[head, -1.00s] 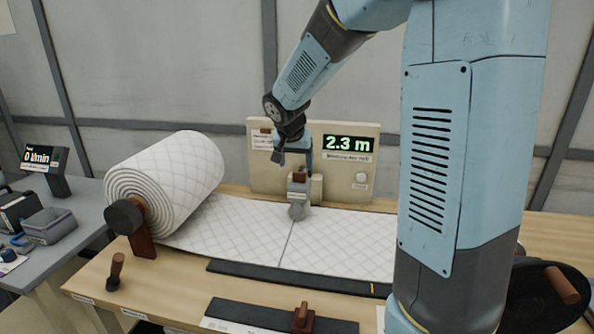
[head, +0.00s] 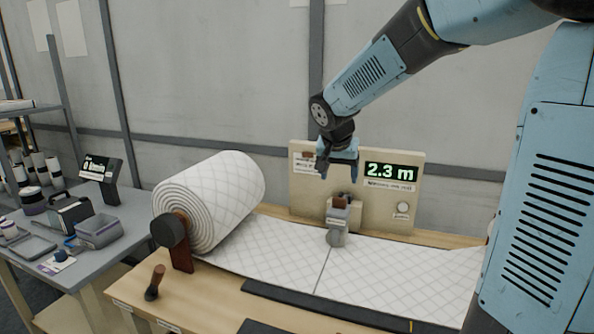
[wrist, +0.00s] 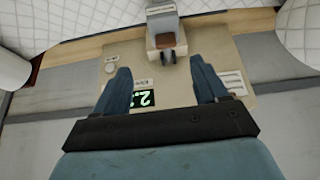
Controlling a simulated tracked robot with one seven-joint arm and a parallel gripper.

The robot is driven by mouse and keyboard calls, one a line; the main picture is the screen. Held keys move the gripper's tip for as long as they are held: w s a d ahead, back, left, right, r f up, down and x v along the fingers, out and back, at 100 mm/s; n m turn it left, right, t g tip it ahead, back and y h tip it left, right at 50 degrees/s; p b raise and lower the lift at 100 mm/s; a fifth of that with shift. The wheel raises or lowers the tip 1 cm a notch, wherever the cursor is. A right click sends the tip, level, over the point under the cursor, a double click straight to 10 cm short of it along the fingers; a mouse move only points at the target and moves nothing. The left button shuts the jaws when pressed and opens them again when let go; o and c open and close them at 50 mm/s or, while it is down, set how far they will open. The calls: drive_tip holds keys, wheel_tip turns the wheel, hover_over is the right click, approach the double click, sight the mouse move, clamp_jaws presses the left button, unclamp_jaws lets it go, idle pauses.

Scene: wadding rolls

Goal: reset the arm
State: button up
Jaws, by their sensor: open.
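My gripper (head: 338,170) hangs from the blue arm in front of the beige meter panel (head: 297,208), above the small grey device with a brown top (head: 338,222). In the wrist view my gripper (wrist: 162,85) has its two blue fingers wide apart with nothing between them. The grey device (wrist: 166,30) lies beyond the fingertips there, apart from them. The panel's display reads 2.3 m. White quilted wadding (head: 270,250) runs from a large roll (head: 225,195) at the left across the wooden bench, passing under or beside the grey device.
A dark rail (head: 330,303) lies along the bench front, with a brown-handled knob (head: 155,283) at the left. A grey side table (head: 110,215) holds a small display (head: 100,172) and trays. The space above the wadding is open.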

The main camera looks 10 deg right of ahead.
drive_tip(key=s+d+r+n+y, duration=0.1)
drive_tip(key=s+n, duration=0.1)
drive_tip(key=s, duration=1.1)
drive_tip(key=s+d+r+n+y, duration=0.1)
drive_tip(key=s+d+n, duration=0.1)
drive_tip(key=s, duration=1.2)
drive_tip(key=shift+n+t, duration=0.3)
drive_tip(key=shift+n, duration=0.3)
drive_tip(key=shift+c, duration=0.2)
